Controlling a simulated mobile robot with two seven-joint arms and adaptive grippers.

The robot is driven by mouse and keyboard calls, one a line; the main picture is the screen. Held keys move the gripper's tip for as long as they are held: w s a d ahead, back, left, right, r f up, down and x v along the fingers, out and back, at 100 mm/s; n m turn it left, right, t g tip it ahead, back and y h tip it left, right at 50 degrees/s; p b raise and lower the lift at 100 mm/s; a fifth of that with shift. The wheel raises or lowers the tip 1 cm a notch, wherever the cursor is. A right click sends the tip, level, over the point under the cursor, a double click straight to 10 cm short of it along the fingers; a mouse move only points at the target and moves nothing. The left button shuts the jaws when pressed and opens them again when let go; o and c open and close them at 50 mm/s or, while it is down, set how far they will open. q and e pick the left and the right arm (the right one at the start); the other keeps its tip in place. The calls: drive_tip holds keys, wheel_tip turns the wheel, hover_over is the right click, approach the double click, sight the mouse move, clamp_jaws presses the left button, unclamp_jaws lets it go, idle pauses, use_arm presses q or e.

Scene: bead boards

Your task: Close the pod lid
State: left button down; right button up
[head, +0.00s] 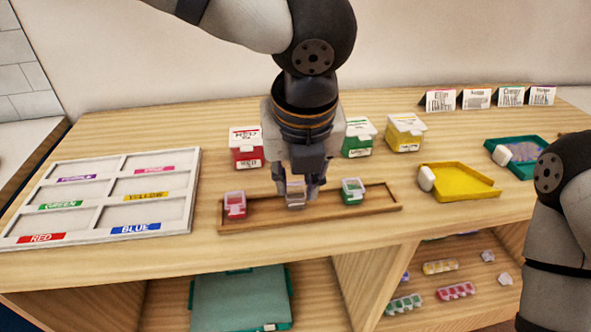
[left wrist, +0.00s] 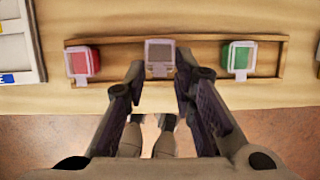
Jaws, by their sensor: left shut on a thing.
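A small clear pod (head: 296,201) with greyish contents stands in the middle of a long wooden tray (head: 376,206). My left gripper (head: 297,186) reaches straight down over it and is shut on it, one finger on each side. In the left wrist view the pod (left wrist: 159,53) lies between the fingertips, its pale lid frame and front tab facing up. I cannot tell whether its lid is fully down. A red pod (head: 235,205) and a green pod (head: 353,191) stand in the tray on either side, apart from the fingers. My right gripper is out of view.
A white sorting board (head: 192,190) with colour labels lies at left. Red (head: 247,158), green (head: 357,150) and yellow (head: 405,143) boxes stand behind the tray. A yellow scoop tray (head: 460,185) and a teal tray (head: 522,168) lie at right. Label cards (head: 476,99) stand at the back.

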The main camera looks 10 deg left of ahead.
use_arm(q)
drive_tip(key=shift+s+d+f+t+y, duration=0.1)
drive_tip(key=shift+s+f+t+y, duration=0.2)
drive_tip(key=shift+t, duration=0.5)
drive_tip(key=shift+s+d+f+t+y, duration=0.1)
drive_tip(key=shift+s+f+t+y, duration=0.2)
drive_tip(key=shift+t, duration=0.5)
drive_tip(key=c, duration=1.7)
unclamp_jaws()
drive_tip(key=shift+o, duration=0.2)
drive_tip(key=v, duration=1.2)
drive_tip(key=shift+a+f, duration=0.15)
drive_tip(key=shift+f, duration=0.05)
